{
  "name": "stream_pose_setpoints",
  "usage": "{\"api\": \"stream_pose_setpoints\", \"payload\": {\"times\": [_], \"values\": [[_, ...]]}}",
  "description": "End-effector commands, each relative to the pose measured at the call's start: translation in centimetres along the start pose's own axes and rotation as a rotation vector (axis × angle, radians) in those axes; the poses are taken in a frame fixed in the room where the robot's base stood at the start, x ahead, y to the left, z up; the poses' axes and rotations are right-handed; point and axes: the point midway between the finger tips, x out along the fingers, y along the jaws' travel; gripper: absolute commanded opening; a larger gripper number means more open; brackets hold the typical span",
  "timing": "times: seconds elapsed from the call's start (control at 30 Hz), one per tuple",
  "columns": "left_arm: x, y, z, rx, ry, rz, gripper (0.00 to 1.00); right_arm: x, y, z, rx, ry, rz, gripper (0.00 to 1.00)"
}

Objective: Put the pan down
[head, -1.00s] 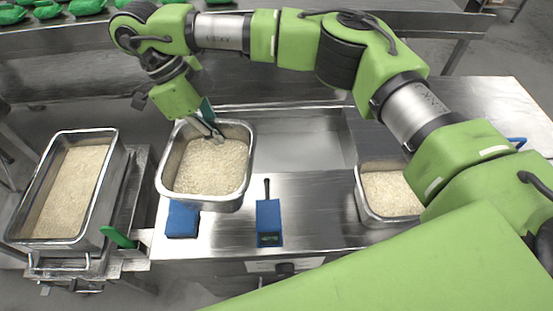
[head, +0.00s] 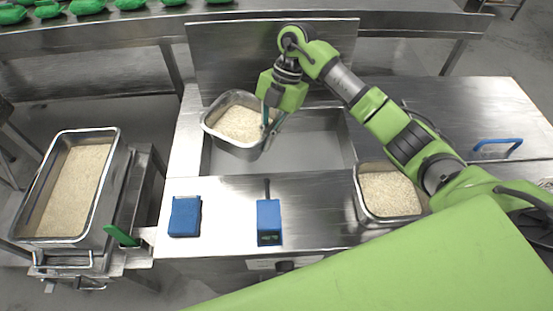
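The metal pan (head: 254,151) with rice in it hangs over the left back part of an open basin in the counter, a little tilted. My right gripper (head: 270,127) is at the pan's right side, with its fingers shut on the rim; the exact contact is small in the view. The pan looks raised, and I cannot tell whether its underside touches the basin. My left gripper is not in view.
A second rice pan (head: 362,203) stands at the right, partly behind my arm. A large rice container (head: 104,190) is at the left. A blue box (head: 185,216) and a blue handled device (head: 268,222) stand on the front counter. An upright metal panel (head: 230,60) backs the basin (head: 318,150).

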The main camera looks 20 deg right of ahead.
Motion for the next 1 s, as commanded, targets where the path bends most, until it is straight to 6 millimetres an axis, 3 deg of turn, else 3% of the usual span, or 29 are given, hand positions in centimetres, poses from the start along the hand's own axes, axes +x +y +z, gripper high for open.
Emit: {"api": "stream_pose_setpoints", "payload": {"times": [0.2,0.4,0.57,0.83,1.0], "values": [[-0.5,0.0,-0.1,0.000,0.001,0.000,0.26,1.2,-2.6,2.8,0.321,-0.036,0.144,0.00],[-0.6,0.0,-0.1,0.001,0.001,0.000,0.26,1.9,-4.1,4.3,0.491,-0.056,0.217,0.00],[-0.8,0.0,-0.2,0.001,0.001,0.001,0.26,2.5,-4.6,4.9,0.544,-0.060,0.239,0.00],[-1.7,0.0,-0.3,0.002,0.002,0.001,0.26,6.3,-5.0,6.4,0.554,-0.059,0.241,0.00],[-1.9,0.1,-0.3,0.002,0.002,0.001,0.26,7.7,-5.1,7.1,0.550,-0.062,0.243,0.00]]}}
